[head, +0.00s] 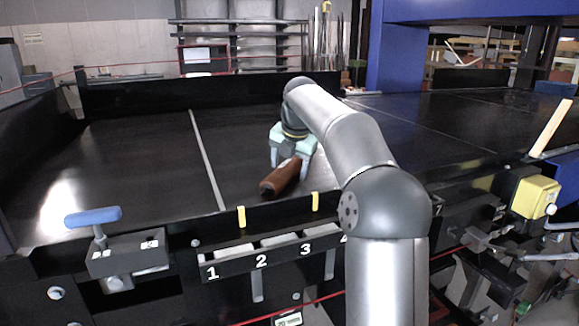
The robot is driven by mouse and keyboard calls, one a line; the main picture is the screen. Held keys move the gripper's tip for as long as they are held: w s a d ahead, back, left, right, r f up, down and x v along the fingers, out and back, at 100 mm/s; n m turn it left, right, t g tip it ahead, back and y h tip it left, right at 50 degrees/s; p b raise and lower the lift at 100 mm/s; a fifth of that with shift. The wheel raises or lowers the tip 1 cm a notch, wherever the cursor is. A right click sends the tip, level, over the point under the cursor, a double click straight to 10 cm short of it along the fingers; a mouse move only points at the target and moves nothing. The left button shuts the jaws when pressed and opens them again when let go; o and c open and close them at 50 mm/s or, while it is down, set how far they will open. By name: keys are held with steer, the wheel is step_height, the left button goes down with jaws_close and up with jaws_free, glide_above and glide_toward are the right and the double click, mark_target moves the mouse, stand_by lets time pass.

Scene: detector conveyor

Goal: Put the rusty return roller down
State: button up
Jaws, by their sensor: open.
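The rusty return roller (279,179) is a brown cylinder lying on the black conveyor belt (160,160), right of the pale seam line. It lies at a slant, with its near end toward the lower left. My gripper (291,164) is above and around its far end, pointing down, with pale jaws standing to either side of it. The jaws are open. The roller's far end is partly hidden by the gripper, so I cannot tell whether a jaw touches it.
A numbered rack (270,254) hangs on the conveyor's front edge, below two yellow tabs. A blue-handled clamp (93,216) stands at the front left. A yellow box (535,197) is at the right. The belt left of the seam is clear.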

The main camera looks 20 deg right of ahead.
steer(key=p+v, duration=0.1)
steer(key=v, duration=1)
steer(key=shift+s+r, duration=0.2)
steer(key=shift+r, duration=0.15)
steer(key=shift+a+f, duration=0.1)
steer(key=shift+a, duration=0.05)
